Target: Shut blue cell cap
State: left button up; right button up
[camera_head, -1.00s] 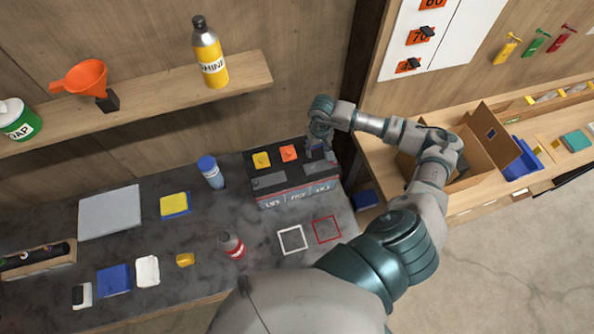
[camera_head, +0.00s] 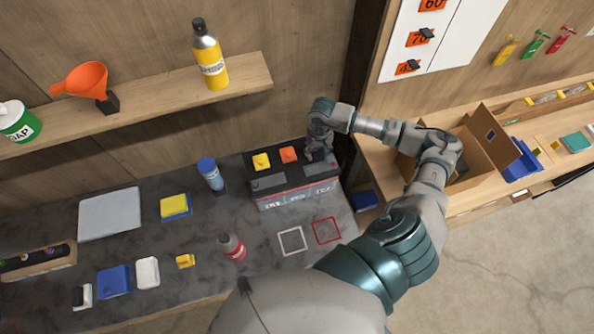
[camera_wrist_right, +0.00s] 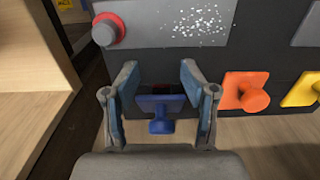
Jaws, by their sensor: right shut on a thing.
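The black battery (camera_head: 298,194) stands at the back right of the dark bench. A yellow cap (camera_head: 262,162) and an orange cap (camera_head: 288,155) sit on its top. My right gripper (camera_head: 318,157) is at the right end of the battery top and hides the blue cap in the head view. In the right wrist view, the blue cell cap (camera_wrist_right: 161,106) lies between the fingers of my right gripper (camera_wrist_right: 158,70), which is shut on it. A small dark gap with some red shows just beyond the cap's edge. My left gripper is out of view.
A blue-capped bottle (camera_head: 211,174) stands left of the battery. A red terminal (camera_wrist_right: 108,30) rises from the battery in the wrist view. White and red square outlines (camera_head: 292,241) lie in front. An open cardboard box (camera_head: 486,150) stands on the right bench.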

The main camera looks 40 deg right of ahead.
notch_tip(320, 180, up, 8)
jog(key=p, duration=0.3)
jog(key=shift+w+f, duration=0.15)
dwell(0.5)
